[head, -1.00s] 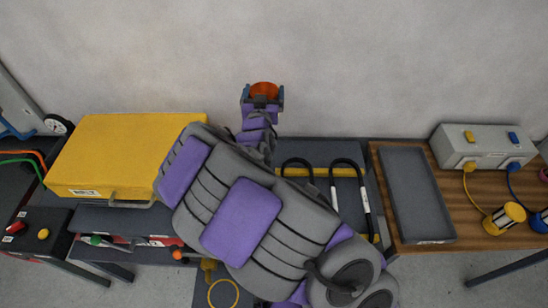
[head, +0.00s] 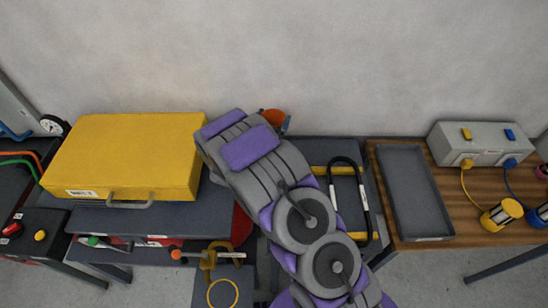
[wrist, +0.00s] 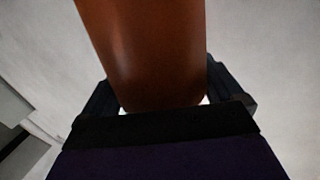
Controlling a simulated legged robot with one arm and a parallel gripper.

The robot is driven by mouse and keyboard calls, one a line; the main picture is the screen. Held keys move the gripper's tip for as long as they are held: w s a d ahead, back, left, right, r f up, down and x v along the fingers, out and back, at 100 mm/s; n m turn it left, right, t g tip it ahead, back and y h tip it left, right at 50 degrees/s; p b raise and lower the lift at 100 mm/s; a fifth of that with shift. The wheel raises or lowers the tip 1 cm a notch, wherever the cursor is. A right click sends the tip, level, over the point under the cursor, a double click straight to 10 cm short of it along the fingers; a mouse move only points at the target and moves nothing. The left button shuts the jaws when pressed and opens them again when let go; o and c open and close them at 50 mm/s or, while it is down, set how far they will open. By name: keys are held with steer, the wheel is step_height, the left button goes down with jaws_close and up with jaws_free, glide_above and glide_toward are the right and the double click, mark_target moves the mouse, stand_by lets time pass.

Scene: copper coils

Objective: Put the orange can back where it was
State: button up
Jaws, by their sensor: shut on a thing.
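The orange can (head: 273,116) shows only in part in the head view, behind my arm and in front of the grey wall. It also fills the upper middle of the wrist view (wrist: 148,50). My gripper (wrist: 160,100) is shut on the can, with a dark finger on each side of it. In the head view my arm hides most of the gripper; one finger (head: 286,124) shows at the can's right. I cannot tell what lies directly under the can.
A yellow case (head: 130,155) lies on the left bench. A dark grey tray (head: 447,238) lies on the wooden table at right, near a grey box (head: 482,145) with cabled plugs. A black-handled item (head: 362,195) lies on the middle bench, partly covered by my arm.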

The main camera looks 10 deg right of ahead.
steer(key=shift+s+d+f, duration=0.1)
steer(key=shift+d+f, duration=0.2)
steer(key=shift+f, duration=0.35)
step_height(320, 180, down, 9)
steer(key=shift+f+b, duration=0.1)
steer(key=shift+b, duration=0.95)
steer(key=shift+f, duration=0.15)
steer(key=o, duration=1.4)
steer(key=p+v, duration=0.1)
steer(key=v, duration=1.1)
steer(key=shift+p, duration=0.4)
